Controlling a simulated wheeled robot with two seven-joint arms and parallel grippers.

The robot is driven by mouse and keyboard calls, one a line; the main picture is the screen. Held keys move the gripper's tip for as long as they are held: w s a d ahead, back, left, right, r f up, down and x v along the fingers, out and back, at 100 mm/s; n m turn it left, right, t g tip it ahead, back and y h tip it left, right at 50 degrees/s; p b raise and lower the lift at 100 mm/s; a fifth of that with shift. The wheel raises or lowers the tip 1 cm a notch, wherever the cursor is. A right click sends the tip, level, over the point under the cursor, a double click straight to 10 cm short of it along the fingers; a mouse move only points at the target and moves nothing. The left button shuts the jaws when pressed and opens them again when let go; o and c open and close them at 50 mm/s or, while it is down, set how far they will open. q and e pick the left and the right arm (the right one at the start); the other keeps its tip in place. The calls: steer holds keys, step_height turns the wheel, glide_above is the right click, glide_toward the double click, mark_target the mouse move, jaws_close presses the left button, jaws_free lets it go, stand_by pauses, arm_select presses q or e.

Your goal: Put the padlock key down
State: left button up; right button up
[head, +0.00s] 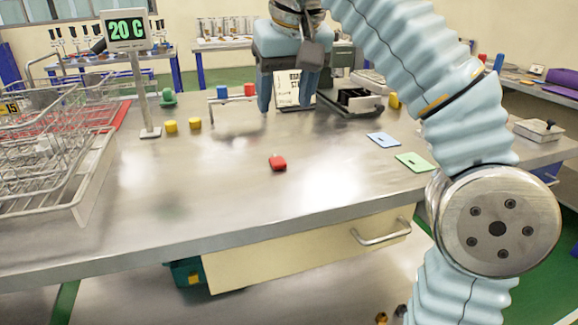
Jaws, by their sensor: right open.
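A small red object (278,163) lies on the steel table (225,190) near its middle. It is too small to tell whether it is the padlock key, and no other key can be made out. My right gripper (286,105) is over the back of the table, pointing down. Its two blue fingers are apart, with nothing seen held between them. A white printed card (293,88) shows behind the fingers. My left gripper is not in view.
A wire rack (50,165) and a 20 C display (128,30) stand at left. Yellow pieces (170,126) and a rail with blue and red blocks (232,98) are at the back. Blue (383,139) and green (413,161) cards lie right. The front middle is clear.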

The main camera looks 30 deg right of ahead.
steer(key=b, duration=0.1)
glide_toward(278, 160)
steer(key=shift+w+f+m, duration=0.15)
steer(key=shift+w+f, duration=0.05)
steer(key=shift+f, duration=0.3)
steer(key=shift+w+f+m, duration=0.15)
steer(key=shift+w+f, duration=0.05)
steer(key=shift+f, duration=0.3)
steer(key=shift+b+x, duration=0.65)
steer(key=shift+x, duration=2.15)
steer(key=shift+d, duration=0.1)
jaws_close()
steer(key=shift+r, duration=0.1)
